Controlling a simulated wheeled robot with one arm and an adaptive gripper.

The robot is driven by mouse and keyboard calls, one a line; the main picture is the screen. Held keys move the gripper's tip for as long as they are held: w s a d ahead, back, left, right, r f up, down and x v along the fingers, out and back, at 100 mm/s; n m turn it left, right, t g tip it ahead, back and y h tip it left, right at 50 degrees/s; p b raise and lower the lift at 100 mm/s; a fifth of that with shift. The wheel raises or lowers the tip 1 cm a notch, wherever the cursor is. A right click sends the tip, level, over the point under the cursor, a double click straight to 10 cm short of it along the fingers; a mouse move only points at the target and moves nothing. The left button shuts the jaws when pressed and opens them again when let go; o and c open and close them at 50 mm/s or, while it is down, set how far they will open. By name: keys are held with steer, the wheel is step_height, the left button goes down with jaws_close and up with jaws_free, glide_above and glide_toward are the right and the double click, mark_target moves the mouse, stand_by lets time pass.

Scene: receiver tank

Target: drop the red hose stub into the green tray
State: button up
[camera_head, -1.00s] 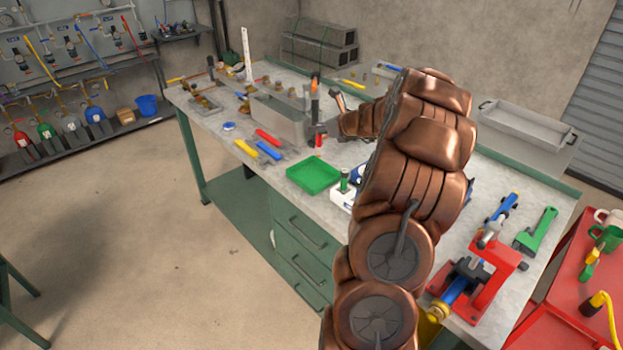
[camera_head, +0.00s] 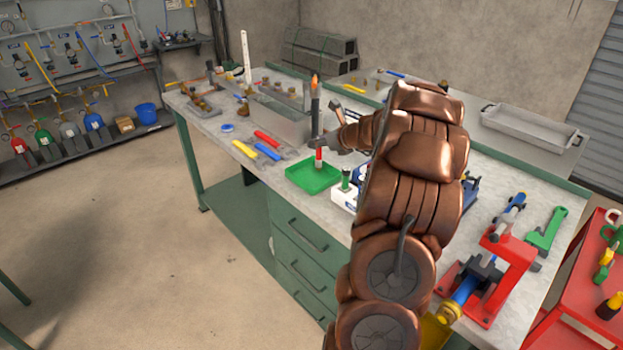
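The red hose stub (camera_head: 319,158), red with a pale lower end, hangs upright below my gripper (camera_head: 321,146). My gripper appears shut on its top; the fingers are small and partly dark. The green tray (camera_head: 300,184) is a shallow square tray near the bench's front edge. The stub shows over the tray's back right part. Its lower end overlaps the tray in the picture, and I cannot tell how high it is above the floor of the tray. My copper-coloured arm comes from the right and hides the bench behind it.
A white block with a green-topped piece (camera_head: 345,187) stands just right of the tray. Red, yellow and blue handled tools (camera_head: 266,145) lie left of it. A grey bin (camera_head: 283,122) is behind. An upright dark tool with an orange top (camera_head: 315,95) shows above my gripper.

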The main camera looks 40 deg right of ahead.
steer(key=o, duration=0.4)
steer(key=shift+o, duration=0.2)
steer(key=shift+s, duration=0.1)
steer(key=v, duration=1.1)
steer(key=shift+s+r, duration=0.2)
steer(key=shift+s, duration=0.15)
